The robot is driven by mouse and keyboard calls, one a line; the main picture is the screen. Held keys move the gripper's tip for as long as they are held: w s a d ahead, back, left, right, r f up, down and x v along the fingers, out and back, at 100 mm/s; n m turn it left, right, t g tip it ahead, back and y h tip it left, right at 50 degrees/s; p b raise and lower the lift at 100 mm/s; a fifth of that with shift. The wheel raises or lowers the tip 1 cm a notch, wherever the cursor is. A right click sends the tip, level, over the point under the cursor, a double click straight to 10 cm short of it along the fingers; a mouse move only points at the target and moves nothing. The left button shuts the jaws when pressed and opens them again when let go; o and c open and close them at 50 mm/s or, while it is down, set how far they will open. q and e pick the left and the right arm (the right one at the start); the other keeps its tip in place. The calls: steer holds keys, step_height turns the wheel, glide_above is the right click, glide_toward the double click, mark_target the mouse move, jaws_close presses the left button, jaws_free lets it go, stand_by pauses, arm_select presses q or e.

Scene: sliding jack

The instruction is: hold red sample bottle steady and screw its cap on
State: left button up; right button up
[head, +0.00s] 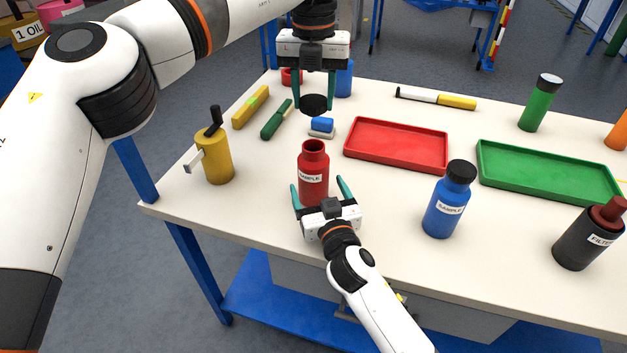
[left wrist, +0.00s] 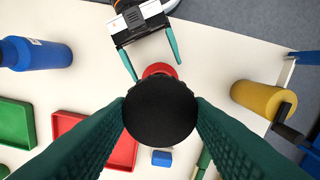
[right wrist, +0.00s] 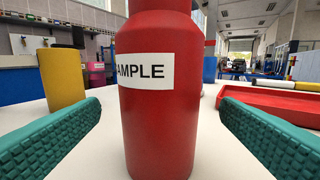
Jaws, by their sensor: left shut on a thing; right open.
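The red sample bottle (head: 313,176) stands upright and uncapped on the table, with a white label; it fills the middle of the right wrist view (right wrist: 158,110). My left gripper (head: 314,104) is shut on a round black cap (head: 313,103), held above the bottle. In the left wrist view the cap (left wrist: 160,110) sits between the fingers and covers most of the bottle (left wrist: 160,69). My right gripper (head: 320,190) is open, low over the table, with its fingers on either side of the bottle and clear of it.
A red tray (head: 372,155) and a green tray (head: 545,190) lie behind. A blue-and-grey block (head: 322,127) and a green-handled tool (head: 276,120) lie behind the red bottle.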

steer(key=shift+x, duration=2.8)
steer(key=shift+f, duration=0.1)
steer(key=c, duration=1.5)
arm_select(q)
steer(key=shift+f, duration=2.5)
